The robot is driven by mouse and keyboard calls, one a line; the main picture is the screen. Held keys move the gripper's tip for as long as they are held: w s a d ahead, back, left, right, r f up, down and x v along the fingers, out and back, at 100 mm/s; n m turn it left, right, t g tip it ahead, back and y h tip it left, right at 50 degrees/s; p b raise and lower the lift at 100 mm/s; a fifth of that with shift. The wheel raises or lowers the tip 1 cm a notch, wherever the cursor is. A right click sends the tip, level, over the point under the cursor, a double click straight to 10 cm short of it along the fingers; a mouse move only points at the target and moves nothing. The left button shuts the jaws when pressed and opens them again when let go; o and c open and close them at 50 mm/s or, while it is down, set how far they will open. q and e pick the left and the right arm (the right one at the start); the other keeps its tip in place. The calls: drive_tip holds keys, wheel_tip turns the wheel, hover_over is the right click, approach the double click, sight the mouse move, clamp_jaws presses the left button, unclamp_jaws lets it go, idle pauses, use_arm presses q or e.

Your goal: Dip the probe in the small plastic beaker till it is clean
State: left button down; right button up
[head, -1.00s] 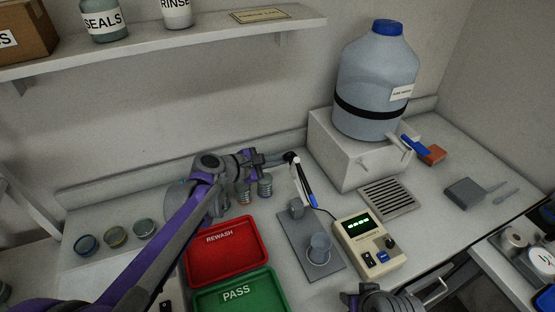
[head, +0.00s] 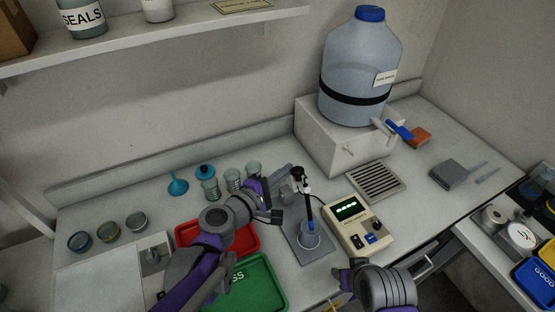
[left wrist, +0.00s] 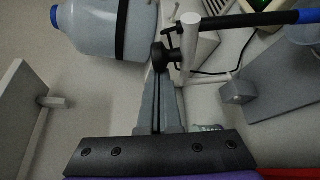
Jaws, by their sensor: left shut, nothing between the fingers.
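The probe (head: 310,214), a blue and black rod, hangs upright from a stand with a grey base plate (head: 290,244). Its lower end is in the small clear plastic beaker (head: 311,241) on that plate. The probe also shows in the left wrist view (left wrist: 262,20), running to the beaker at the right edge. The stand has a black knob (left wrist: 166,56) on its clamp. My left gripper (head: 284,175) is shut and empty, its fingertips at or close to the knob; I cannot tell if they touch. My right gripper (head: 348,273) is low in the head view, away from the beaker.
A beige meter (head: 358,224) stands right of the plate. Red (head: 247,238) and green (head: 258,285) trays lie at left. Several jars and a blue funnel (head: 177,186) stand behind my left arm. A large water carboy (head: 355,70) sits on a white block at the back.

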sight(301, 188)
use_arm(q)
drive_tip(key=s, duration=0.1)
drive_tip(key=s+d+f, duration=0.1)
drive_tip(key=s, duration=0.1)
drive_tip(key=shift+d+f, duration=0.1)
use_arm(e)
drive_tip(key=shift+s+f, duration=0.1)
drive_tip(key=shift+f, duration=0.15)
use_arm(q)
drive_tip(key=shift+s+d+f+b, duration=0.2)
drive_tip(key=shift+s+f, duration=0.1)
drive_tip(key=shift+s, duration=0.2)
drive_tip(key=shift+s+d+f+b, duration=0.2)
drive_tip(key=shift+s+f, duration=0.1)
drive_tip(key=shift+s, duration=0.15)
use_arm(e)
drive_tip(key=shift+s+f, duration=0.1)
drive_tip(key=shift+f, duration=0.15)
